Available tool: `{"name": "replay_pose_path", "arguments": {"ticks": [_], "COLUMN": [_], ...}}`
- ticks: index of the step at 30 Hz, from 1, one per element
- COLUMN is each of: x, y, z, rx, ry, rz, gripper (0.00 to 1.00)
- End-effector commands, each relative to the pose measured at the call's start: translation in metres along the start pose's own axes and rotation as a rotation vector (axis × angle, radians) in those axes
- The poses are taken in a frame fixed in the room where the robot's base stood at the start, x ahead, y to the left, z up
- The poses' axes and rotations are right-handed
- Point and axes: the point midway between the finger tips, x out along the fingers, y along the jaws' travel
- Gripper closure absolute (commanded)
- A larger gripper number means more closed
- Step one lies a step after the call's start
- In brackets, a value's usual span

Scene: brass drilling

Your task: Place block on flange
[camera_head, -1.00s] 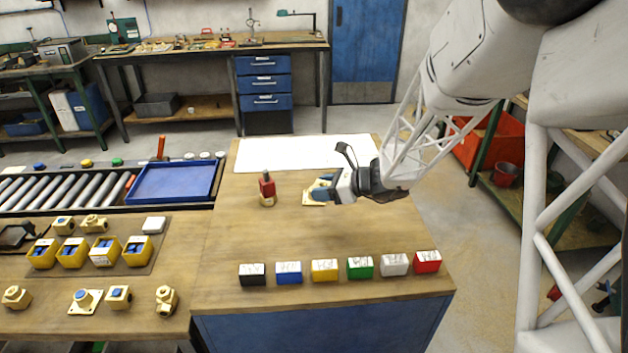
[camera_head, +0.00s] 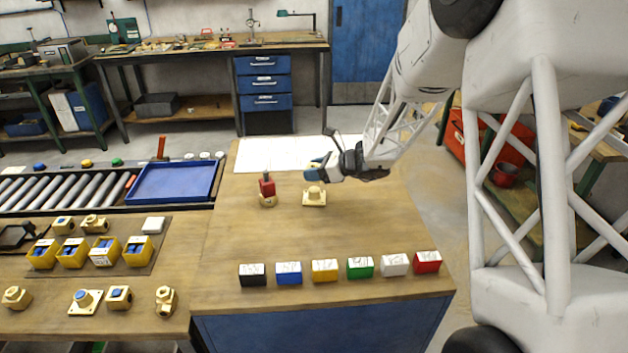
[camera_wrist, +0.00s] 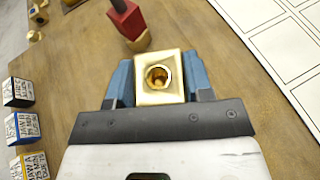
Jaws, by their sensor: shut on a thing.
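My gripper (camera_head: 318,168) is above the table, behind and above the flange in the head view. In the wrist view its blue fingers (camera_wrist: 158,72) are shut on a square brass block (camera_wrist: 152,97) with a round hole facing the camera. The flange is not visible in the wrist view.
A red block with a dark pin (camera_head: 267,187) stands on a brass piece left of the flange; it also shows in the wrist view (camera_wrist: 124,18). Several coloured labelled blocks (camera_head: 324,271) line the front edge. A white sheet (camera_head: 262,154) lies behind.

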Motion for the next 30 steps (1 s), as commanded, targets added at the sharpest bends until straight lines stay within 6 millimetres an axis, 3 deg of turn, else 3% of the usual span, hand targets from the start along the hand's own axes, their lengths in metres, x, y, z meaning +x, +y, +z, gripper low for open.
{"name": "replay_pose_path", "arguments": {"ticks": [9, 21, 30], "x": [0.0, 0.012, 0.013], "y": [0.0, 0.0, 0.0], "z": [-0.001, -0.03, -0.032], "rx": [0.0, 0.0, -0.001], "ry": [-0.001, 0.0, -0.001], "rz": [0.0, 0.0, 0.0], "gripper": [0.98, 0.98, 0.98]}}
